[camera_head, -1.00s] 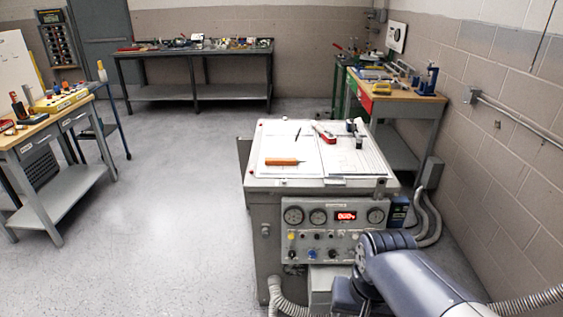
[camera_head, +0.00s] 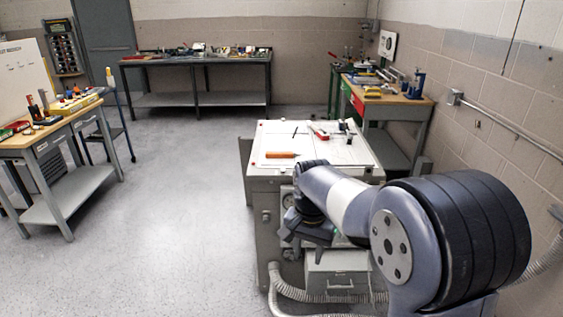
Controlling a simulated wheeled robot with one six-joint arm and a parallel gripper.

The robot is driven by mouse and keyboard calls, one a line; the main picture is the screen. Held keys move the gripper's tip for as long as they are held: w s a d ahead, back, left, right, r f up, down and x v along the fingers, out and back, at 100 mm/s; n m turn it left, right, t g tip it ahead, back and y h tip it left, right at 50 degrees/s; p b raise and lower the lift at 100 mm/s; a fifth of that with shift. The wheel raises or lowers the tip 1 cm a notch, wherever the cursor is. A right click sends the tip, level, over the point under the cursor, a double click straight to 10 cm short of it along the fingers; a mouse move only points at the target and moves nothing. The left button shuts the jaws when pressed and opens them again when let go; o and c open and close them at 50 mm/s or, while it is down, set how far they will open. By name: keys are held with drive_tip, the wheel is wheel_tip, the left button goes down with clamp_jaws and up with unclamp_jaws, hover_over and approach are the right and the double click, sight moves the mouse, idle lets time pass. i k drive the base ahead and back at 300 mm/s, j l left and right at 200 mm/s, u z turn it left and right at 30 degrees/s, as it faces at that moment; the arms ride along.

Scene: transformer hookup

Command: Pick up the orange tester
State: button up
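An orange tester, seen as a slim orange stick (camera_head: 281,155), lies on the white top of the grey bench cabinet (camera_head: 262,181), near its front edge. My gripper (camera_head: 303,240) is in front of the cabinet's front panel, below the level of the top and apart from the tester. My arm also hides the right part of the front panel.
A red-handled tool (camera_head: 319,133) and a dark thin pen-like item (camera_head: 295,131) lie farther back on the same top. A wooden workbench (camera_head: 50,136) stands at the left. A grey drawer box (camera_head: 338,281) and hoses are low in front. The floor at left is clear.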

sight(269, 154)
drive_tip(key=k+z, duration=0.15)
drive_tip(key=z, duration=1.2)
drive_tip(key=i+j+z, duration=0.1)
drive_tip(key=j+z, duration=0.35)
drive_tip(key=j, duration=0.45)
drive_tip(key=j+z, duration=0.45)
drive_tip(key=j, duration=0.4)
drive_tip(key=k+j, duration=0.1)
drive_tip(key=j, duration=1.2)
drive_tip(key=k+j, duration=0.15)
drive_tip(key=j, duration=0.5)
drive_tip(key=k+j, duration=0.1)
drive_tip(key=j, duration=1.15)
drive_tip(key=k+j, duration=0.15)
drive_tip(key=j, duration=0.5)
